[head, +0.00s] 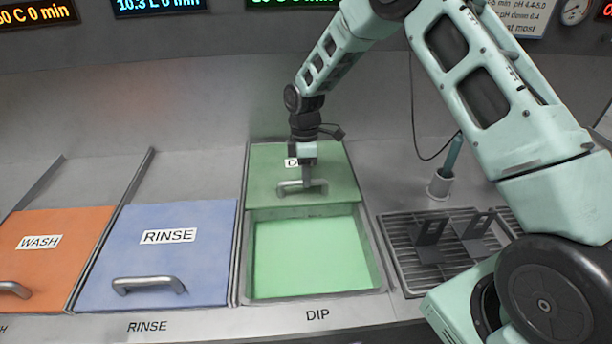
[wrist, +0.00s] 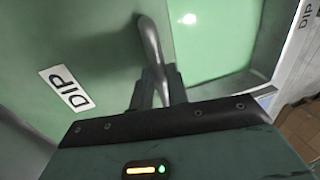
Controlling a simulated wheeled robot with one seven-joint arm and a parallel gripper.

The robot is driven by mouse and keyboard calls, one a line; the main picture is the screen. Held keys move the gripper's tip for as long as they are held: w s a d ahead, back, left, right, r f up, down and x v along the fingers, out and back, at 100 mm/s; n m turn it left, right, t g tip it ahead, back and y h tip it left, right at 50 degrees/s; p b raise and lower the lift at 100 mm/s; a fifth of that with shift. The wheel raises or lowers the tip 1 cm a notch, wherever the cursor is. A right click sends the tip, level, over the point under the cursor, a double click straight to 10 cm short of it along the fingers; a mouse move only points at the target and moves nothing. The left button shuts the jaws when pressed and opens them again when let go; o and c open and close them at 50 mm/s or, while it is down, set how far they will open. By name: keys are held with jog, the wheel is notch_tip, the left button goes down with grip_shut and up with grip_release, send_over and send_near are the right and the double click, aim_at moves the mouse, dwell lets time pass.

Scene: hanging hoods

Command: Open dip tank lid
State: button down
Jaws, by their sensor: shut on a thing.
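The green dip tank lid (head: 265,168) lies over the back part of the dip tank, with a white DIP label. The front part of the tank is uncovered and shows light green liquid (head: 312,257). A metal bar handle (head: 289,188) sits near the lid's front edge. My gripper (head: 308,184) reaches down from above and is shut on this handle. In the wrist view my gripper (wrist: 160,88) has its fingers on either side of the handle (wrist: 150,42), beside the DIP label on the lid (wrist: 100,40).
A blue RINSE lid (head: 165,245) and an orange WASH lid (head: 50,245) cover the tanks at left. A drain rack (head: 405,245) with dark holders stands at right, with a cup (head: 440,186) behind it. Displays hang above.

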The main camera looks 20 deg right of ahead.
jog(key=c, duration=1.4)
grip_release()
jog(key=shift+o, duration=0.2)
jog(key=w+d+r+b, duration=0.1)
jog(key=w+r+b, duration=0.2)
jog(key=r, duration=1.4)
jog(key=shift+w, duration=0.1)
